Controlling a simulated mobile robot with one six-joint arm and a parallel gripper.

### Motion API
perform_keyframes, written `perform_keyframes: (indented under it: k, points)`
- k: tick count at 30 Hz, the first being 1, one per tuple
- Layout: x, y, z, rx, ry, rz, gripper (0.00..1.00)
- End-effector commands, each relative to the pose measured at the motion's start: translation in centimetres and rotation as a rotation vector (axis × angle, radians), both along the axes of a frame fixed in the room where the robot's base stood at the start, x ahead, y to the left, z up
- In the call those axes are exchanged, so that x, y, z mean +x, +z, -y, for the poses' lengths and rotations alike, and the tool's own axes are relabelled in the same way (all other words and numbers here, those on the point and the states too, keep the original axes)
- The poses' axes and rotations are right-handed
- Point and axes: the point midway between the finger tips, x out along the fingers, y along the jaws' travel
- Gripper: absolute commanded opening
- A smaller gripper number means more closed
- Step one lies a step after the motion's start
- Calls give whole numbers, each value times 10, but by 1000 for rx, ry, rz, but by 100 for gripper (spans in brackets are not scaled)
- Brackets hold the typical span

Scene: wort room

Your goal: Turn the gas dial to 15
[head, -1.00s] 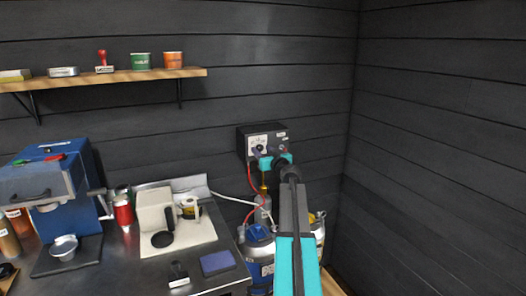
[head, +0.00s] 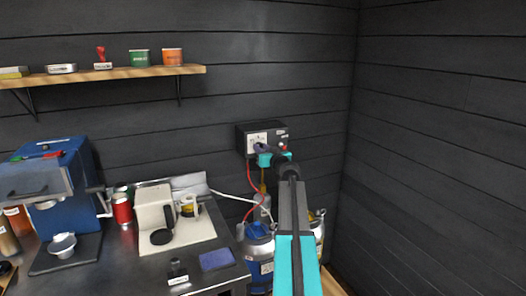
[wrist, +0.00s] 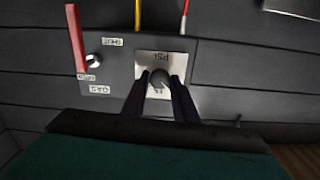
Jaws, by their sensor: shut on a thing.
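The gas dial (wrist: 158,80) is a dark round knob on a pale plate marked PSI (wrist: 181,66), which appears upside down in the wrist view. The plate is on a black control box (head: 246,131) fixed to the back wall. My gripper (wrist: 159,84) is shut on the dial, with one dark finger on each side of it. In the head view my gripper (head: 260,149) reaches the front of the box and hides most of the dial. I cannot read the dial's setting.
A red lever (wrist: 76,40) and a small valve knob (wrist: 93,60) sit beside the plate, near labels for gas, open and shut. Red and yellow hoses leave the box. Kegs (head: 258,245) stand below; a counter (head: 130,266) with a blue machine (head: 62,190) is at left.

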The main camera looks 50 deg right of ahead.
Motion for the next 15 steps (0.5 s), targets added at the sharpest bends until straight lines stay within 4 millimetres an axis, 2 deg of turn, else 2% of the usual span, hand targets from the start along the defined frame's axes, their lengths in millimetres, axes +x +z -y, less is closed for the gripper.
perform_keyframes:
  k: [15]
  points:
    - [-1,-2,2,275,-2,115,4]
